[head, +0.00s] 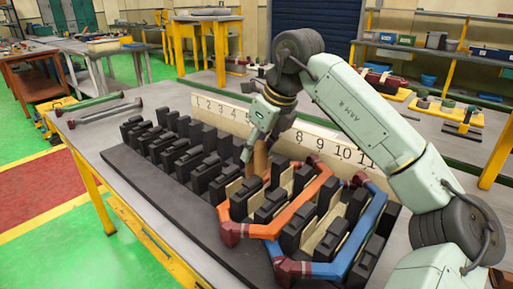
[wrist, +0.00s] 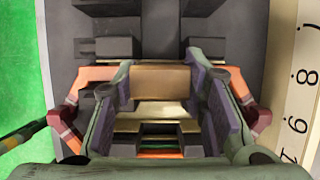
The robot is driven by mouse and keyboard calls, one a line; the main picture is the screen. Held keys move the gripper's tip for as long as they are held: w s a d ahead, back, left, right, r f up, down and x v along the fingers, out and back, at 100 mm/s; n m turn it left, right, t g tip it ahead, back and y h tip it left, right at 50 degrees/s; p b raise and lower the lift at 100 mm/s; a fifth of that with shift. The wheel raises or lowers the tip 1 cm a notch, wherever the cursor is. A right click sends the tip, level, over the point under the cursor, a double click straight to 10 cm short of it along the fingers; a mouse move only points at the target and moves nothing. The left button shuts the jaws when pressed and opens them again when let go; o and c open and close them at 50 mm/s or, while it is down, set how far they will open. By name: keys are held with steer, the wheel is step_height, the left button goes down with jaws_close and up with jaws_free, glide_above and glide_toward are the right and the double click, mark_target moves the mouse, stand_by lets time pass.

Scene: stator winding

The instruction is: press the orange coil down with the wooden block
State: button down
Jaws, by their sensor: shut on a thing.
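The orange coil (head: 300,212) is a hexagonal loop with dark red corners, lying over the black stator teeth at the middle of the base. My gripper (head: 256,145) is above the coil's far left part and shut on the wooden block (head: 261,160), a brown upright piece. In the wrist view the block (wrist: 160,80) is between the two fingers. Parts of the orange coil (wrist: 95,75) show on both sides of the fingers there, with a little orange below the block. Whether the block touches the coil is hidden.
A blue coil (head: 368,228) lies to the right of the orange one, partly overlapping its area. A numbered strip (head: 312,140) stands behind the black base (head: 150,185). Bare tabletop is at the left.

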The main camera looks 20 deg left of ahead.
step_height(320, 180, up, 11)
steer(key=p, duration=0.7)
steer(key=shift+f, duration=0.15)
